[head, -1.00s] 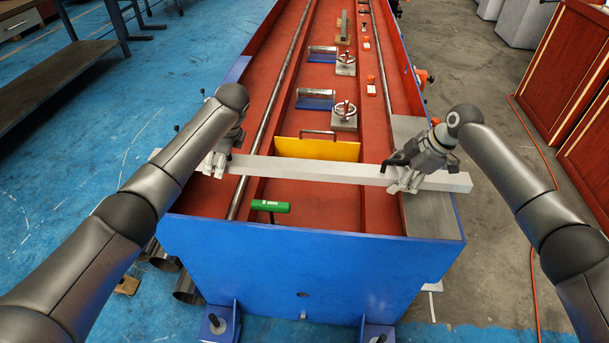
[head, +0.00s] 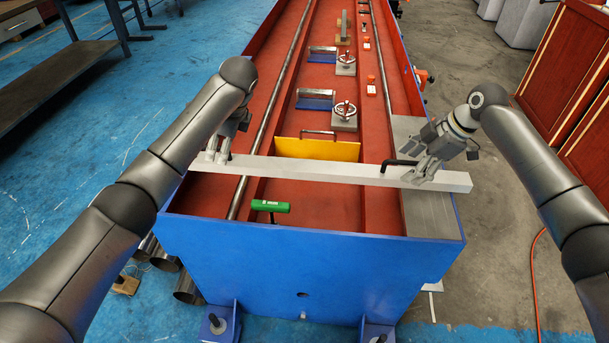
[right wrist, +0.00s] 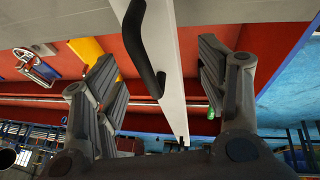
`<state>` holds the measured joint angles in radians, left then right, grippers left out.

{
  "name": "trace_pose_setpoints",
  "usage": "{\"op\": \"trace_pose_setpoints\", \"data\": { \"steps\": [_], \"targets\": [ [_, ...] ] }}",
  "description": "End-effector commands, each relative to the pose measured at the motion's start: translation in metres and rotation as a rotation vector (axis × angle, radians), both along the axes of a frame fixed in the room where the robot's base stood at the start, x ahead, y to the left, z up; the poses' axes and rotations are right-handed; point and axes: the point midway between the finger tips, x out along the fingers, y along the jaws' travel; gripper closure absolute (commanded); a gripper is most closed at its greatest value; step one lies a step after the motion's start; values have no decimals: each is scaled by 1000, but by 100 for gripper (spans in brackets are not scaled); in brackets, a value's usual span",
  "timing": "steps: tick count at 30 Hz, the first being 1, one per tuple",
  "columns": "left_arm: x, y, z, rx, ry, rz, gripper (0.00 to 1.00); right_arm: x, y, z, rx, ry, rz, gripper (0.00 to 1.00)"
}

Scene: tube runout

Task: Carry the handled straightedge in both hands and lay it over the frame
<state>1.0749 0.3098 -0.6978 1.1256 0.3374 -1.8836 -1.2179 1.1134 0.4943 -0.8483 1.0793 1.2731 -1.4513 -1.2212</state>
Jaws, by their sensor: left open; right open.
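The straightedge (head: 320,170) is a long pale grey bar lying crosswise over the near end of the blue and red frame (head: 310,265). Its right black handle (head: 396,163) stands free in the head view; the handle (right wrist: 146,50) also shows in the right wrist view. My right gripper (head: 420,172) is open just right of that handle, its fingers apart on either side of the bar in the right wrist view. My left gripper (head: 218,155) is open at the bar's left end, partly hidden by my forearm; the left handle cannot be made out.
A green-handled tool (head: 270,205) stands in the frame in front of the bar. A yellow plate (head: 317,149) with a handle is just behind it. Handwheels (head: 345,110) on blocks stand further back. A dark workbench (head: 60,85) is at left, red cabinets (head: 570,80) at right.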

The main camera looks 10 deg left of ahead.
Motion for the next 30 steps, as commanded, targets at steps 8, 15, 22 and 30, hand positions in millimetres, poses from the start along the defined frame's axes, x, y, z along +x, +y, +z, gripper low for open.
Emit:
{"op": "trace_pose_setpoints", "data": {
  "steps": [8,15,22,30],
  "targets": [
    [0,0,0,0,0,0,34,-4,-8,19,0,-1,1,34],
    [0,0,0,0,0,0,34,-4,-8,19,0,0,0,34],
    [0,0,0,0,0,0,34,-4,-8,20,0,0,0,34],
    [0,0,43,0,-1,0,34,-4,-8,62,0,-1,1,34]
  ]
}}
